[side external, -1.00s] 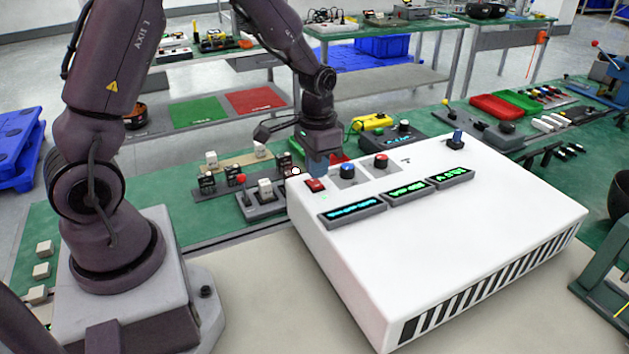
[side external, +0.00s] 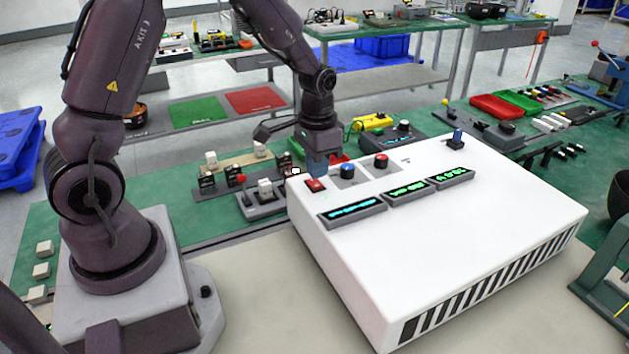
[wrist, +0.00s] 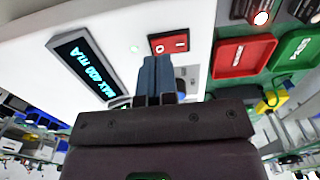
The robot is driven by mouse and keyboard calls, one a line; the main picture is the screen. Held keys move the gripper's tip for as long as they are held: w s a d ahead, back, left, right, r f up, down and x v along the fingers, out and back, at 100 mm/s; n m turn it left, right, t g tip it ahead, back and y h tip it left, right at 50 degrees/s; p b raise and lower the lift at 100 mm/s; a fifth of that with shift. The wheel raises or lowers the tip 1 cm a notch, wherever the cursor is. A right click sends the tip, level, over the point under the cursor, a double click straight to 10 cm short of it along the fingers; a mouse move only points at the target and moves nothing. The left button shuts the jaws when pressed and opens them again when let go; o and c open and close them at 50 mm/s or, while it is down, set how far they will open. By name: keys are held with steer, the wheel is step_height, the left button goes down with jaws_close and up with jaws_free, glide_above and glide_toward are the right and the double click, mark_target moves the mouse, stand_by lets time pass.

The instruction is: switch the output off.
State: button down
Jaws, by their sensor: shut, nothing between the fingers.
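The white power supply box (side external: 450,250) has a red rocker switch (side external: 315,185) at its back left corner. The switch also shows in the wrist view (wrist: 169,43), red with marks on its face, in a dark frame. My gripper (side external: 318,172) is over the box's back left corner, close behind the switch. In the wrist view its blue fingers (wrist: 154,72) are shut together and empty, with their tips just short of the switch. I cannot tell whether they touch it. The displays (side external: 352,211) on the box are lit.
A blue knob (side external: 347,171) and a red knob (side external: 381,160) stand right of the switch.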

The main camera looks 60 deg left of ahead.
mark_target(315, 186)
steer(key=shift+f, duration=1.25)
stand_by(0.5)
steer(key=shift+r, duration=3.5)
steer(key=shift+s+f, duration=0.1)
steer(key=shift+s, duration=0.15)
steer(key=s+d+r+t, duration=0.2)
steer(key=s+d+r, duration=0.2)
steer(key=s+r, duration=0.3)
steer(key=s+d+r+t, duration=0.3)
steer(key=s+d+r, duration=0.1)
steer(key=s+r, duration=0.4)
steer(key=shift+s+d+r+t, duration=0.2)
steer(key=shift+d+r+t, duration=0.1)
steer(key=shift+d+r, duration=0.1)
